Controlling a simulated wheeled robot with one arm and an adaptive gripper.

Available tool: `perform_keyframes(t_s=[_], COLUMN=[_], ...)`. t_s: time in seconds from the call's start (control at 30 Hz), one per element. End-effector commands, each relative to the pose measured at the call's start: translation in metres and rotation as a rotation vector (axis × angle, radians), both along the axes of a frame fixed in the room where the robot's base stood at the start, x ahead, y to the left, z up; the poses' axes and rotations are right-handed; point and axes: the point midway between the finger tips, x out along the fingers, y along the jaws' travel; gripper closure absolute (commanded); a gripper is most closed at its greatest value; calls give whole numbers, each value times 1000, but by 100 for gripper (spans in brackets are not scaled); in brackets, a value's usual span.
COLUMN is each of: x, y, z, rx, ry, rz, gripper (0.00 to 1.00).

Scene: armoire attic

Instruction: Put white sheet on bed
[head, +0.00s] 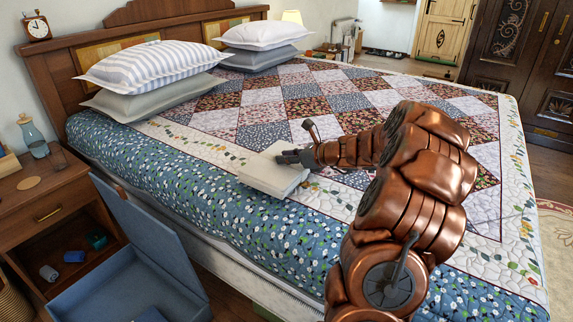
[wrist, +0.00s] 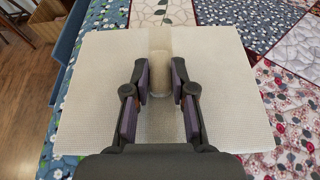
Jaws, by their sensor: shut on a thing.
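The folded white sheet (head: 270,172) is at the near side of the bed (head: 235,180), over the quilt's floral border. In the wrist view the sheet (wrist: 95,80) shows as a flat cream rectangle with a raised fold between my fingers. My gripper (head: 290,158) is at the sheet's upper face, and in the wrist view its two fingers (wrist: 160,82) are closed on that fold. The sheet appears to lie on or just over the quilt; I cannot tell if they touch. My gripper hides part of the sheet.
Striped and white pillows (head: 150,65) are stacked by the headboard. A nightstand (head: 45,205) with a bottle (head: 33,137) stands at the left. An open blue box (head: 135,285) is on the floor beside the bed. The quilt's middle (head: 270,105) is clear.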

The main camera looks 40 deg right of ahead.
Motion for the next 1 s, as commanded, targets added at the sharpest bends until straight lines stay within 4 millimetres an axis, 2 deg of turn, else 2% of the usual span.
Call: perform_keyframes(t_s=[0.03,0.13,0.53,0.57,0.6,0.8,1.0], x=[0,0,0,0,0,0,0], y=[0,0,1,1,1,1,1], z=[-11,-21,-23,-24,-24,-24,-24], rx=[3,2,2,1,1,1,1], ry=[1,1,-2,-2,-2,-1,-1], rz=[0,0,1,1,1,1,1], gripper=[100,100,100,75,70,50,50])
